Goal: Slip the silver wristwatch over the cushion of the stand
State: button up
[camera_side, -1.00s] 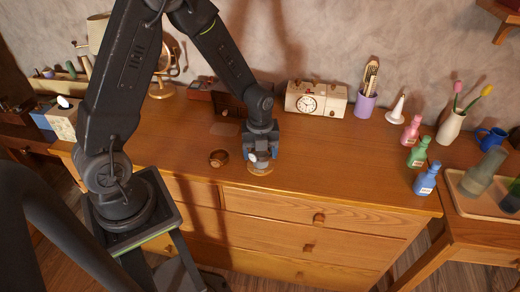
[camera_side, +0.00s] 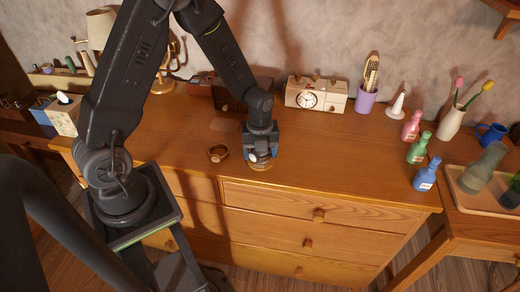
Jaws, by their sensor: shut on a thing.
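My gripper (camera_side: 262,158) points down over the front of the wooden dresser top, left of its middle. It is shut on the silver wristwatch (camera_side: 264,157), of which only a small pale part shows at the fingertips. The stand is directly below, and its round tan base (camera_side: 261,166) shows under the fingers. The cushion is hidden by the gripper and the watch. I cannot tell whether the watch band is around the cushion or just above it.
A brown-gold ring-shaped band (camera_side: 218,153) lies close to the left. A dark wooden box (camera_side: 228,97), a cream clock (camera_side: 308,96) and a purple cup (camera_side: 364,101) stand behind. Several small bottles (camera_side: 418,150) stand at the right. The dresser top (camera_side: 335,155) right of my gripper is clear.

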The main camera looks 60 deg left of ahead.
jog(key=shift+f, duration=0.85)
jog(key=o, duration=1)
notch_tip(320, 180, up, 14)
jog(key=shift+f, duration=0.1)
